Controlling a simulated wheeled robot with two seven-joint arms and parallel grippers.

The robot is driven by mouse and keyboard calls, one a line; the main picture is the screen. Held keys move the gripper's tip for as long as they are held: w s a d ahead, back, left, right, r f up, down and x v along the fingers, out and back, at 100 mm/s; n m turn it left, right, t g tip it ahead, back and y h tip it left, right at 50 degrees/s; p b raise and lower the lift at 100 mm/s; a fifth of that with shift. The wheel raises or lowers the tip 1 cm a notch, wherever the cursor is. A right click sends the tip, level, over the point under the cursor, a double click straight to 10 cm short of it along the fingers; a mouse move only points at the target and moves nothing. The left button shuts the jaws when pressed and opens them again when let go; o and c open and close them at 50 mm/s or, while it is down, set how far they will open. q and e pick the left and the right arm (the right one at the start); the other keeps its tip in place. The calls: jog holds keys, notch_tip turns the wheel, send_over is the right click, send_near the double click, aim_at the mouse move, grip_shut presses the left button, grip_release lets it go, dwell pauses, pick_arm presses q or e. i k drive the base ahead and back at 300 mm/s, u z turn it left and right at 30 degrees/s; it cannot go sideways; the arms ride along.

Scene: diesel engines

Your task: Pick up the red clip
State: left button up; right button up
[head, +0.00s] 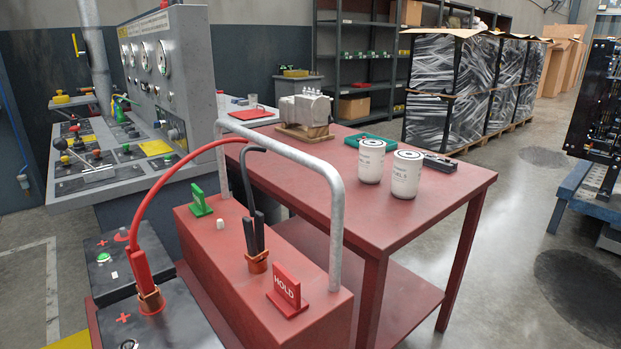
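The red clip (139,268) has red handles and copper jaws. It stands nearly upright on the black battery (178,328) at the lower left, beside a red plus mark. Neither of my grippers shows in the head view.
A grey tubular rail (336,235) arches over the box. Behind is a red table (430,192) with two white filters.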

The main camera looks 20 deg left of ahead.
aim_at(149, 298)
jog(key=u, duration=1.7)
